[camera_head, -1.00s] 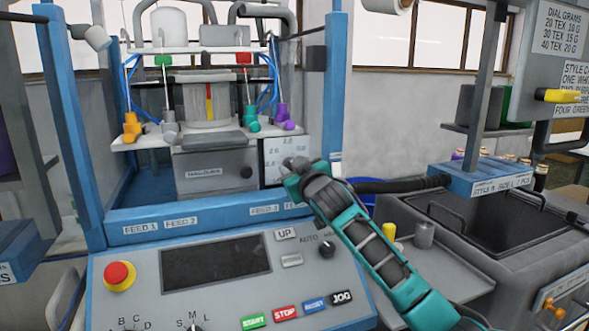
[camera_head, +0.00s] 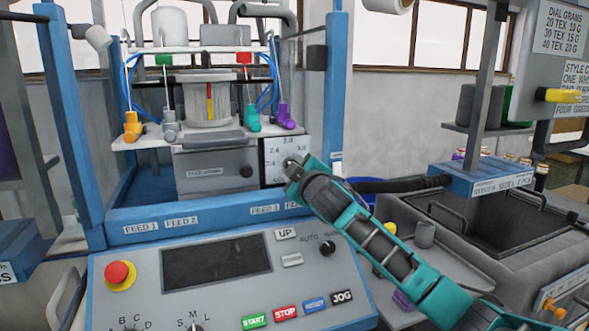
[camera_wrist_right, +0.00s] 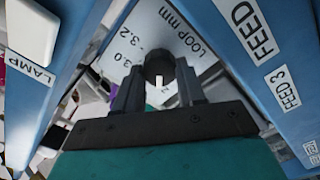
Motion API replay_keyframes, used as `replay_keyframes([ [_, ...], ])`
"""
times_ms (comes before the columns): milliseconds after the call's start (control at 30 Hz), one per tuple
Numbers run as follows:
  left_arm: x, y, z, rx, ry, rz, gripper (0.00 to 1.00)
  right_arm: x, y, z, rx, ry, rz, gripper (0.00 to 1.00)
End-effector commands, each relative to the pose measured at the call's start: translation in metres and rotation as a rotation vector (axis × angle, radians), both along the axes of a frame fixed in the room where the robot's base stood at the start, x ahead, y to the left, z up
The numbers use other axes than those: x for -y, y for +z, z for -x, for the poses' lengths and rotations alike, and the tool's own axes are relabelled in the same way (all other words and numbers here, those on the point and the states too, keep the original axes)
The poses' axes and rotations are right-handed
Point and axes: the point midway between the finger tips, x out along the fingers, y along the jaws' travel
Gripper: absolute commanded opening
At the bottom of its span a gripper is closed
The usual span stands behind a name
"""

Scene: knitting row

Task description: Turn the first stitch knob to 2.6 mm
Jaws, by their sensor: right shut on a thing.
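The stitch knob (camera_wrist_right: 159,64) is a dark round knob on a pale dial plate (camera_wrist_right: 182,30) marked "LOOP mm". In the right wrist view it has a white mark on its lower side, and "3.0" and "3.2" show to its left. My right gripper (camera_wrist_right: 157,88) is shut on the knob, one finger on each side. In the head view, my right gripper (camera_head: 291,163) reaches the dial plate (camera_head: 273,172) from the lower right and mostly hides the knob. "2.6" and "2.8" show on the plate; I cannot tell the exact setting. My left gripper is not in view.
A blue rail (camera_head: 190,222) with feed labels runs below the dial. In front stands the control panel (camera_head: 135,255) with a red stop button (camera_head: 118,273). A blue post (camera_head: 335,90) rises right of the dial. A grey bin (camera_head: 500,225) stands at the right.

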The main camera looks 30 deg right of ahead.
Motion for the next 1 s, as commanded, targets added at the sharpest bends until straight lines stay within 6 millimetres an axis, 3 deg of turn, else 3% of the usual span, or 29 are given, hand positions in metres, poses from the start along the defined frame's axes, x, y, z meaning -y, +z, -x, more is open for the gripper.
replay_keyframes([
  [333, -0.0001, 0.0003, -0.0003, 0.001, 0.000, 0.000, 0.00, -0.0001, -0.0001, 0.0000, 0.000, 0.000, 0.002, 0.09],
  [367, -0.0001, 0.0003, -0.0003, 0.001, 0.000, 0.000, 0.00, -0.0001, -0.0001, 0.0000, 0.000, 0.000, 0.001, 0.42],
  [600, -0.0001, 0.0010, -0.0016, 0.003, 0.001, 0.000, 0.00, -0.0001, -0.0001, 0.0000, 0.000, 0.000, 0.001, 0.65],
  [1000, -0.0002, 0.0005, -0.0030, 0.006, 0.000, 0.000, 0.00, -0.0020, -0.0014, 0.0087, -0.002, 0.000, 0.002, 0.65],
])
